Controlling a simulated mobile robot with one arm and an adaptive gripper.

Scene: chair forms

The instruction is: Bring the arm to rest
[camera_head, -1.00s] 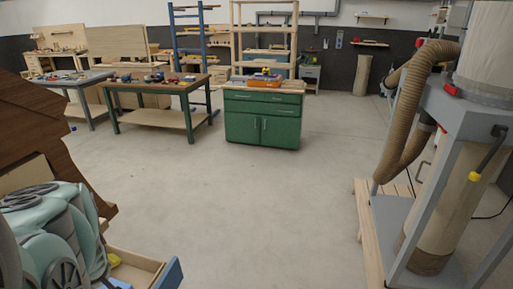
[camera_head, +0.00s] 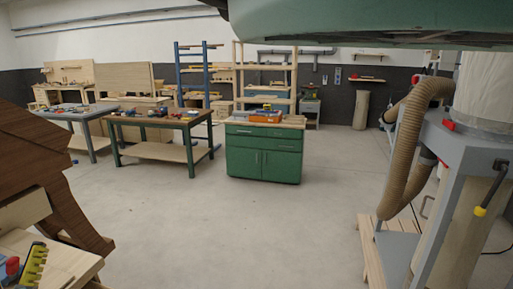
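A teal link of my arm (camera_head: 375,22) spans the top right of the head view, close to the camera. The rest of my arm is outside the frame. My gripper is not in view, so whether it is open or shut does not show.
A green cabinet (camera_head: 264,158) stands mid-room, with a green-legged workbench (camera_head: 155,122) to its left. A dust collector (camera_head: 445,160) with a ribbed hose stands at right. Dark brown wooden boards (camera_head: 50,185) and a light wooden surface (camera_head: 60,262) are close at left. The middle floor is clear.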

